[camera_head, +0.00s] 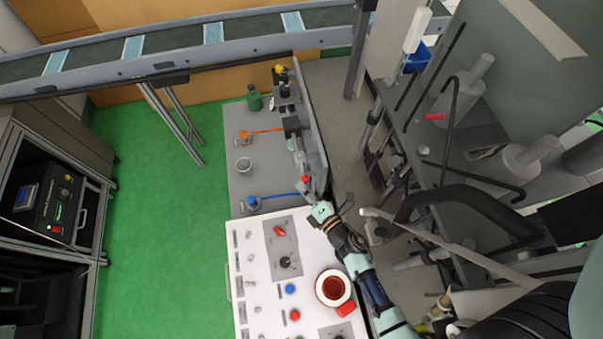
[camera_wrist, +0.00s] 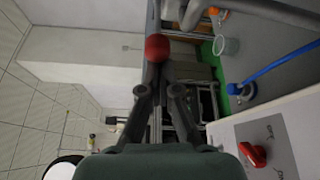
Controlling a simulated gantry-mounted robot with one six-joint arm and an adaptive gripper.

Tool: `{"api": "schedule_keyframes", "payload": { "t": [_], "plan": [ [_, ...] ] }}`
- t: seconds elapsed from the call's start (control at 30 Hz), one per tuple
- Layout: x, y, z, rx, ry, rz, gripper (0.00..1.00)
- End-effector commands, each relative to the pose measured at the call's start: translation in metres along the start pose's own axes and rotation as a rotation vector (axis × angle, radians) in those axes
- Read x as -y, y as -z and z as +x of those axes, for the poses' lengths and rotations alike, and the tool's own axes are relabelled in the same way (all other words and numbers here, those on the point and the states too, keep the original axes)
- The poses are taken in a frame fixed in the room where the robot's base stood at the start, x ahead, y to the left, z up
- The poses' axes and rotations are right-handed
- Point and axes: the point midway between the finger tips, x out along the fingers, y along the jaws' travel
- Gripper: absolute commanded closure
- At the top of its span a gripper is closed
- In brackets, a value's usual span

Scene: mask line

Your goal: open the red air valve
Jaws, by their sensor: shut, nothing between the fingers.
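A round red knob (camera_head: 305,180), the likely handle of the red air valve, sits at the right edge of the grey bench. In the wrist view the red knob (camera_wrist: 157,47) appears right at the tips of my gripper (camera_wrist: 157,85). My fingers are shut with nothing between them. In the head view my gripper (camera_head: 309,190) is just below the knob, partly hidden by my wrist. I cannot tell whether the tips touch the knob. The valve body behind it is mostly hidden.
A blue fitting with hose (camera_head: 253,203), an orange fitting (camera_head: 245,137) and a cup (camera_head: 243,165) stand on the bench. Machinery (camera_head: 450,170) crowds the right.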

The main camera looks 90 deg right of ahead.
Motion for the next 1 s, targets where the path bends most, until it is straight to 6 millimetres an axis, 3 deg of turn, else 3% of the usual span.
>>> {"api": "schedule_keyframes", "payload": {
  "t": [0.73, 1.0],
  "plan": [
    [0.001, -0.010, -0.003, 0.014, 0.004, 0.003, 1.00],
    [0.009, 0.013, -0.005, 0.008, -0.001, 0.005, 1.00]
  ]
}}
